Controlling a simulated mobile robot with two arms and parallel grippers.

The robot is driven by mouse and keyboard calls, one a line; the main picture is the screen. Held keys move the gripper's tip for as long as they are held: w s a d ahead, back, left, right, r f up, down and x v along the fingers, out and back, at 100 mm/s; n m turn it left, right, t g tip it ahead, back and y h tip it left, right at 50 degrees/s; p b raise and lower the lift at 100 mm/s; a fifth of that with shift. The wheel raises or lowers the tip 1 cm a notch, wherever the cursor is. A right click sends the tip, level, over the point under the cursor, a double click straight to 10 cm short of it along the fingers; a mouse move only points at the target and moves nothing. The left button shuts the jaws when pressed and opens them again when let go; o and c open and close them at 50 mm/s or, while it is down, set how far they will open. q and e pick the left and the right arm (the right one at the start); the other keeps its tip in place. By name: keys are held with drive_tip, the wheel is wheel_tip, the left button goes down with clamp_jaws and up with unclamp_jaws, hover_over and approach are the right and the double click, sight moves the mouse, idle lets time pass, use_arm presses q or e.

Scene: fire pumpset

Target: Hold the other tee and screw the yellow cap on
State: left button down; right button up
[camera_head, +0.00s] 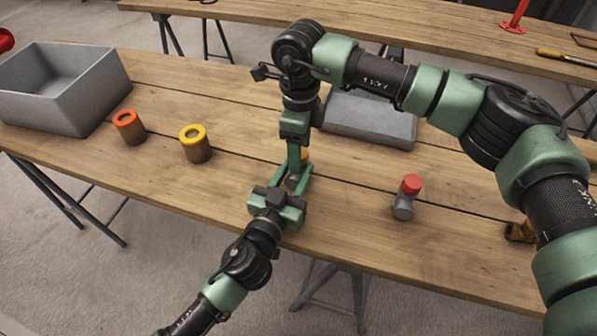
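A grey tee (293,181) stands on the front workbench between the fingers of my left gripper (288,183), which reach in from the front on both sides of it. A small yellow cap (305,156) shows just above the tee, at the fingers of my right gripper (299,158), which points down from above. The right gripper appears shut on the cap. The contact between cap and tee is mostly hidden by the fingers. Another grey tee (403,207) with a red cap (411,184) on top stands to the right, apart from both grippers.
Two brown cylinders, one with an orange ring (125,118) and one with a yellow ring (193,133), stand at left. A grey bin (100,95) is far left. A grey tray (370,133) lies behind my grippers. A brass fitting (519,232) is at right.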

drive_tip(key=shift+r, duration=0.15)
wheel_tip(320, 180, up, 12)
idle(0.4)
use_arm(q)
drive_tip(key=c, duration=0.9)
unclamp_jaws()
drive_tip(key=shift+o, duration=0.2)
drive_tip(key=shift+s, duration=0.1)
use_arm(e)
drive_tip(key=shift+f, duration=0.2)
use_arm(q)
drive_tip(key=shift+s+a+f, duration=0.1)
drive_tip(key=shift+s+a, duration=0.05)
drive_tip(key=shift+s, duration=0.2)
drive_tip(key=b+v, duration=0.1)
drive_tip(key=v, duration=0.6)
drive_tip(key=shift+b, duration=0.4)
use_arm(e)
drive_tip(key=shift+f, duration=0.85)
